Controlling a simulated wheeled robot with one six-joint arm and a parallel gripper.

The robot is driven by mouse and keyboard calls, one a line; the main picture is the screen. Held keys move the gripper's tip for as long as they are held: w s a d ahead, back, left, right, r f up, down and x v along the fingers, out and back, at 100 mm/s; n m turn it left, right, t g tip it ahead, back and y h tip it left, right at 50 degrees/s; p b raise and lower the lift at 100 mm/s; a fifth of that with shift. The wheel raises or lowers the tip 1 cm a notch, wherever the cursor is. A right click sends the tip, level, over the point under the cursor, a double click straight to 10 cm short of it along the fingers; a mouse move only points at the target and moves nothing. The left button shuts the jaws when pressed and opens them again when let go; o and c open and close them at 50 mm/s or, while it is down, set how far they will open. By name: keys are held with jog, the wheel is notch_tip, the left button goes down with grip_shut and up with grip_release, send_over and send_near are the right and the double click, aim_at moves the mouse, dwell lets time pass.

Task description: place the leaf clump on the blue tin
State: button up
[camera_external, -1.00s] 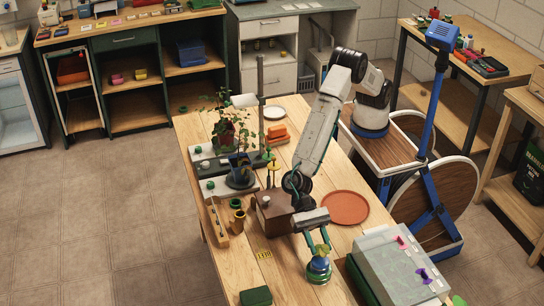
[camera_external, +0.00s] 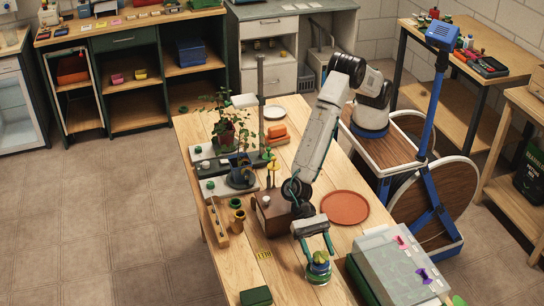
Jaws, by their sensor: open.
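The leaf clump (camera_external: 320,256), green and yellowish, sits on top of the blue tin (camera_external: 318,269) near the front of the wooden table. The tin stands upright, with a green part around its lower edge. My gripper (camera_external: 320,250) points down over them. Its jaws are open, with one teal finger on each side of the clump. Whether a finger still touches the clump is too small to tell. The gripper partly hides the clump.
A round terracotta tray (camera_external: 345,207) lies right of my arm. A brown wooden box (camera_external: 272,213) stands behind the gripper on the left. A dark green box (camera_external: 256,297) is at the front left, and a grey case (camera_external: 400,268) at the right. Bare wood surrounds the tin.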

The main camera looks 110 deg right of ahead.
jog(key=v, duration=1.2)
